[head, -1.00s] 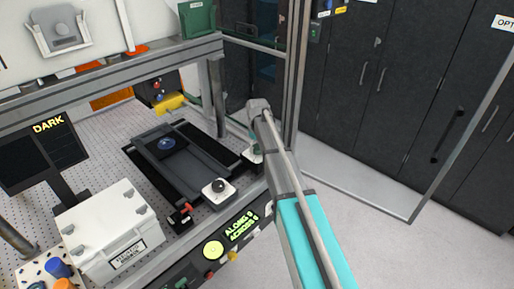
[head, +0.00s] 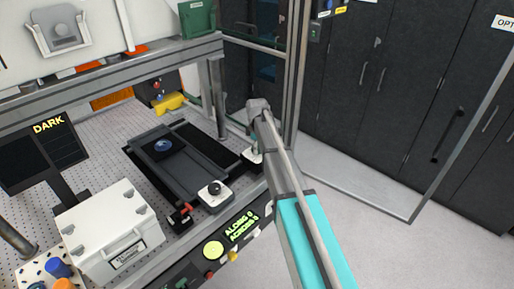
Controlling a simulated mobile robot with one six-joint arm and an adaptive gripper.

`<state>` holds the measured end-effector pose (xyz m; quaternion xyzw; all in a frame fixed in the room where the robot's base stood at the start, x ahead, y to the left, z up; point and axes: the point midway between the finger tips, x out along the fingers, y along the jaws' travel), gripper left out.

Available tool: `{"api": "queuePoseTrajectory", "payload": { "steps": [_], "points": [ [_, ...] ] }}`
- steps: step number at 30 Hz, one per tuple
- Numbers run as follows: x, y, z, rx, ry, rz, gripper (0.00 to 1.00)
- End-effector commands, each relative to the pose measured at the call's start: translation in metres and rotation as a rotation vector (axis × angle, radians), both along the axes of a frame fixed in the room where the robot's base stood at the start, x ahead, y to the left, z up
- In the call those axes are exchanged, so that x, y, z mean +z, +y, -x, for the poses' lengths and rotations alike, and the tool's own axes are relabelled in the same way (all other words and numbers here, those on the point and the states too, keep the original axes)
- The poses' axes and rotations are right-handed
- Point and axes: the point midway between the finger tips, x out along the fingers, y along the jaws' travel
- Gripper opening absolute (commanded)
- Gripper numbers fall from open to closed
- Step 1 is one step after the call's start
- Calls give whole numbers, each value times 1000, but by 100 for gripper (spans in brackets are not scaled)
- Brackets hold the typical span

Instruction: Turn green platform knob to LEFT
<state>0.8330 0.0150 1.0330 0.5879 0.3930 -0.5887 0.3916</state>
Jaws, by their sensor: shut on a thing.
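My gripper (head: 253,157) points down at the right end of the dark platform (head: 185,170), beside the bench's front right post. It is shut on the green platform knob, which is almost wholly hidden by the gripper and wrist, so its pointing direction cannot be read. The platform carries a round blue disc (head: 163,146) near its far end. A black knob on a white base (head: 214,190) sits at the platform's near end, left of my gripper.
A display (head: 242,226) on the front panel shows ALONG and ACROSS. A red-topped black block (head: 182,215) stands near the platform's front left. A white lidded box (head: 105,225) is at left. A metal post (head: 217,95) rises behind my gripper.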

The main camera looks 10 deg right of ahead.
Motion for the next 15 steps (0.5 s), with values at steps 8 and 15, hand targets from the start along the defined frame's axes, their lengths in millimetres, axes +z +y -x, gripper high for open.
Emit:
{"api": "queuePoseTrajectory", "payload": {
  "steps": [8, 15],
  "points": [
    [0, 0, 0, 14, 0, 0, 20],
    [0, 0, 0, 13, 0, 0, 81]
  ]
}}
